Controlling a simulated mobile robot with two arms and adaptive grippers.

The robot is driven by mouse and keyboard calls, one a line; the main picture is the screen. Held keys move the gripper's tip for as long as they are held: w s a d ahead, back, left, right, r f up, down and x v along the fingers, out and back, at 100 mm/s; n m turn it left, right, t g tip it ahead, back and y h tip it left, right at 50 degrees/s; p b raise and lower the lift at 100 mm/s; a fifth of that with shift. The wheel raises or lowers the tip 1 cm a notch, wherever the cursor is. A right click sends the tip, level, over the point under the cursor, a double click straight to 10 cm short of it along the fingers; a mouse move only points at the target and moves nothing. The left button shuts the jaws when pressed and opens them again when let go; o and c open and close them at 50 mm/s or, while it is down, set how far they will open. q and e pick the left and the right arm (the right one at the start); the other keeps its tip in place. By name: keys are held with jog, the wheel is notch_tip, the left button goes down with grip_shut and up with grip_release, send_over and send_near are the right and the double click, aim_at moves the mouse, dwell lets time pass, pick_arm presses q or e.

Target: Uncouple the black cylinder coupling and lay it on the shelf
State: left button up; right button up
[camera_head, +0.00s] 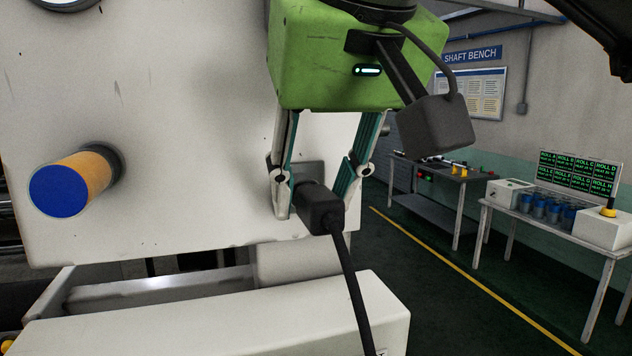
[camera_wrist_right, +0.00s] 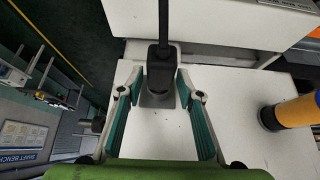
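The black cylinder coupling (camera_head: 318,208) sits against a grey square plate on the white machine face, with a black cable hanging from its front. It also shows in the right wrist view (camera_wrist_right: 160,66). My right gripper (camera_head: 316,218), under a green body, has its two teal-padded fingers on either side of the coupling. Its fingertips (camera_wrist_right: 160,78) look spread, with narrow gaps beside the coupling; contact is not visible. A white ledge (camera_head: 230,320) juts out below, possibly the shelf. My left gripper is not in view.
An orange post with a blue end (camera_head: 60,190) sticks out left of the coupling. The cable (camera_head: 352,285) passes in front of the ledge. Benches (camera_head: 560,220) stand far right beyond a yellow floor line.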

aim_at(327, 199)
jog(key=c, duration=0.6)
grip_shut()
jog(key=shift+s+d, duration=0.1)
jog(key=shift+s, duration=0.1)
jog(key=shift+s, duration=0.1)
jog(key=shift+s+d, duration=0.2)
jog(key=shift+s, duration=0.3)
jog(key=shift+s+d, duration=0.15)
jog(key=shift+s, duration=0.3)
jog(key=shift+s+d+b, duration=0.1)
jog(key=shift+s+b, duration=0.2)
jog(key=shift+s+d, duration=0.3)
jog(key=shift+s, duration=0.6)
